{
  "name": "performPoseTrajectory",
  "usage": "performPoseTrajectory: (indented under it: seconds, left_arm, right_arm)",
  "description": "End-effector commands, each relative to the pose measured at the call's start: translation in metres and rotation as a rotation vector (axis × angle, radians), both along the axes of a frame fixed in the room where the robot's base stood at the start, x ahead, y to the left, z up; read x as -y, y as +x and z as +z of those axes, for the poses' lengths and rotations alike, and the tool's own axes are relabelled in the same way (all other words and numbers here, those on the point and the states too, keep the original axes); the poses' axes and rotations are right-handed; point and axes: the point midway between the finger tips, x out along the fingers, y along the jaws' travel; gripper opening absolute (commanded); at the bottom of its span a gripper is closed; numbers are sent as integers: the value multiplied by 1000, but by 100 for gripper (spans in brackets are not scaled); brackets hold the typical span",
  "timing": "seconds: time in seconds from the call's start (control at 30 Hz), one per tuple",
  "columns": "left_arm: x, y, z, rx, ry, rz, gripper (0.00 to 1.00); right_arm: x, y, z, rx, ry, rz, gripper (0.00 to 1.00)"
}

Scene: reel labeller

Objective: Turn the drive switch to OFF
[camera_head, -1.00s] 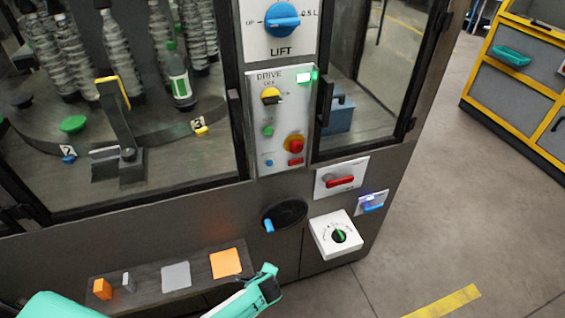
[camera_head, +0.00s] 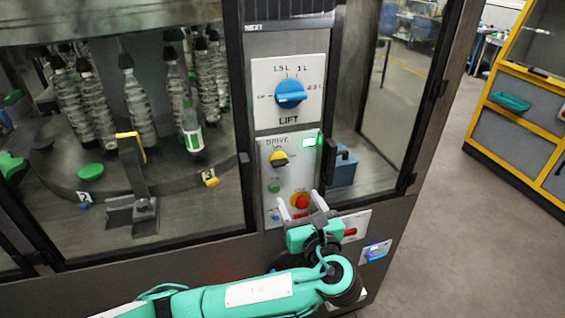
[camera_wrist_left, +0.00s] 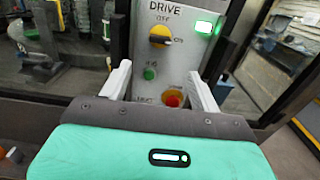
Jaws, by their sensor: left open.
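The drive switch (camera_head: 279,158) is a round yellow knob with a dark handle on the white DRIVE panel (camera_head: 268,205). In the left wrist view the drive switch (camera_wrist_left: 160,37) has OFF printed above it and ON at its right; its dark handle lies toward ON. A green lamp (camera_head: 309,141) is lit at the panel's upper right. My left gripper (camera_head: 302,202) is open and empty in front of the panel's lower part, below the switch. In the left wrist view its fingers (camera_wrist_left: 158,82) stand apart, framing the lower buttons, not touching the switch.
A green button (camera_head: 275,187) and a red emergency button (camera_head: 300,200) sit below the switch. Above is the blue LIFT knob (camera_head: 290,93). A red handle (camera_head: 350,232) and a blue-lit unit (camera_head: 376,251) are to the lower right. Glass windows flank the panel.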

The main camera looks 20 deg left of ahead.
Motion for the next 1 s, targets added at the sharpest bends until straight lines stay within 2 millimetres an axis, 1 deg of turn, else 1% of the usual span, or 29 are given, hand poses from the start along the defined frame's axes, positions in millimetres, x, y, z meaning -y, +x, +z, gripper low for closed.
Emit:
performPoseTrajectory:
  seconds: [0.07,0.17,0.27,0.5,0.7,0.83,1.0]
  left_arm:
    - [-3,1,5,1,9,5,63]
    - [-9,11,6,1,11,5,63]
    - [-20,26,7,0,11,6,63]
    - [-50,69,7,-1,10,7,63]
    - [-68,98,6,0,9,5,63]
    - [-74,108,4,-1,7,3,63]
    - [-78,113,2,-1,5,4,63]
  right_arm:
    - [0,0,3,0,0,0,0]
    - [0,0,9,0,0,0,0]
    - [0,0,17,0,1,0,0]
    - [-2,0,40,0,2,-1,0]
    - [-4,0,53,0,5,-2,0]
    - [-4,0,58,0,5,-2,0]
    - [-4,-1,58,-1,5,-2,0]
